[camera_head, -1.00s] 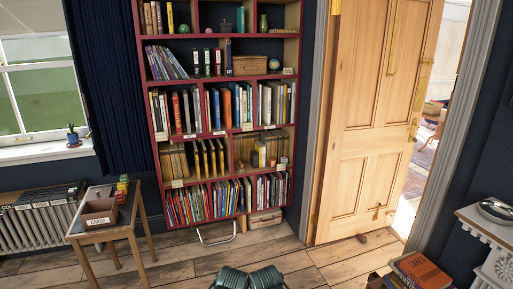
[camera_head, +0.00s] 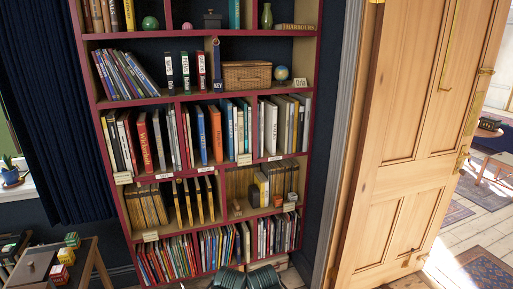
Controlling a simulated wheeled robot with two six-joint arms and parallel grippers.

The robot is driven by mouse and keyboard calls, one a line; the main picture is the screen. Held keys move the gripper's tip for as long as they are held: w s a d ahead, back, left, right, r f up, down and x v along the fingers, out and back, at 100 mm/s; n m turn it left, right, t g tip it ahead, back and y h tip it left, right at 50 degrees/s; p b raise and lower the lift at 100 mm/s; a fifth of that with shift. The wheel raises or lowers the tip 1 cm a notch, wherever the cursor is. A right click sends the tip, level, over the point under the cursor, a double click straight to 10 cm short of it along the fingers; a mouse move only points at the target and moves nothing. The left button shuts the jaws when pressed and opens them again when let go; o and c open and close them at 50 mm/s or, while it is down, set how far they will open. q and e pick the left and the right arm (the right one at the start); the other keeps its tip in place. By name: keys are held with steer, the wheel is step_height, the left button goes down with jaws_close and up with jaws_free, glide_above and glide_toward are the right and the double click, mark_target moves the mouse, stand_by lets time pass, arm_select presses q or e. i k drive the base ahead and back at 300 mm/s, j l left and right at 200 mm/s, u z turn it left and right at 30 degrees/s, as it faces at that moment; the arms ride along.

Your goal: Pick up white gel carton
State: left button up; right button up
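I cannot single out a white gel carton for certain. A small pale box-like item (camera_head: 262,189) stands among other small things in the right part of the fourth shelf from the top in view; its label is too small to read. Neither gripper shows in the head view. Dark green ribbed parts at the bottom centre look like my own body.
The red-edged bookcase (camera_head: 318,60) is crowded with books, a wicker basket (camera_head: 247,75) and a small globe (camera_head: 282,73). A wooden table (camera_head: 88,268) with small coloured boxes (camera_head: 66,256) is at lower left. The wooden door (camera_head: 400,150) stands open at right.

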mark_target(293, 197)
steer(key=i+z, duration=0.3)
steer(key=i, duration=0.15)
steer(key=z, duration=0.15)
steer(key=i+j+z, duration=0.2)
steer(key=i, duration=0.25)
steer(key=i+z, duration=0.2)
steer(key=i, duration=0.25)
steer(key=i+j+z, duration=0.15)
steer(key=i+j, duration=0.15)
steer(key=i, duration=0.15)
steer(key=i+j+z, duration=0.2)
steer(key=i, duration=0.2)
